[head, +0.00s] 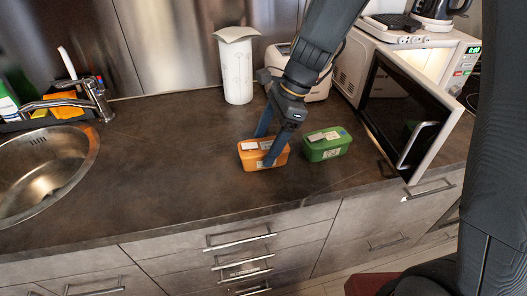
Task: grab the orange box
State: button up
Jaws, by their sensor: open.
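The orange box (250,160), with a pale label on its lid, sits on the dark countertop in the middle of the head view. My gripper (266,149) reaches down to it from the upper right with its blue fingers apart. One finger crosses in front of the box and the other shows at its back edge, so the box appears to lie between them. I cannot tell whether either finger touches it. Part of the lid and front is hidden by the near finger.
A green box (327,145) stands close on the right of the orange box. A microwave (408,110) with a glass door is further right. A white canister (236,70) and a toaster (312,88) stand behind. The sink (40,170) is at left, with clear counter between.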

jog(key=shift+x, duration=0.95)
jog(key=c, duration=1.4)
jog(key=shift+r, duration=0.15)
